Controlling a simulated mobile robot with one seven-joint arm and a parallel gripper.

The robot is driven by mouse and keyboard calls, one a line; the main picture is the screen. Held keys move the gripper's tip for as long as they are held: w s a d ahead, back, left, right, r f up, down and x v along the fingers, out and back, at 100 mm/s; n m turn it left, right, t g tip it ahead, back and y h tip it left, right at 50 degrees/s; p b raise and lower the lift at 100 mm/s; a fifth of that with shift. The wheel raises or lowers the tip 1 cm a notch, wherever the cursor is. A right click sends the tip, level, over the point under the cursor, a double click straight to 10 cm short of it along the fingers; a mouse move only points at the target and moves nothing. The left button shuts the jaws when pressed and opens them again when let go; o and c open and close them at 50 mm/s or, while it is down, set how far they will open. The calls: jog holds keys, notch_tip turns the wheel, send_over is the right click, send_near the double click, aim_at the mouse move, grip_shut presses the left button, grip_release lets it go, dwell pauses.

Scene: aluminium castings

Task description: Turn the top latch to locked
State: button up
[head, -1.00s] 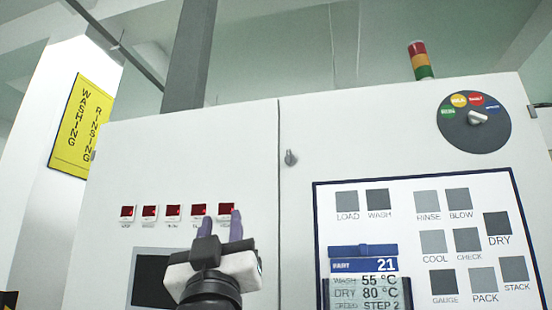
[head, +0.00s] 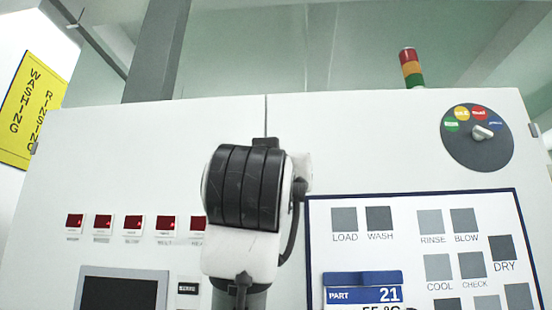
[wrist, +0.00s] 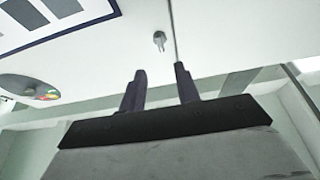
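The top latch (wrist: 159,40) is a small grey turn-knob on the white cabinet front, beside the vertical door seam. It shows in the wrist view, just beyond my fingertips and roughly between their lines. My gripper (wrist: 160,69) is open, with two dark purple-grey fingers apart and nothing between them. The fingers look short of the latch, not touching it. In the head view my arm covers the latch and the fingers.
The white cabinet front (head: 380,130) fills the head view. A rotary dial (head: 478,138) is at upper right, above a panel of grey squares (head: 438,267) and a blue part card (head: 362,293). Several red displays (head: 133,223) are at left. A signal tower (head: 411,67) stands on top.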

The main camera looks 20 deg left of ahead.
jog(key=p+x, duration=0.4)
jog(key=x, duration=0.6)
jog(key=shift+w+p, duration=0.3)
jog(key=shift+w, duration=0.05)
jog(key=shift+a+r, duration=0.1)
jog(key=shift+r, duration=0.05)
jog(key=c, duration=0.7)
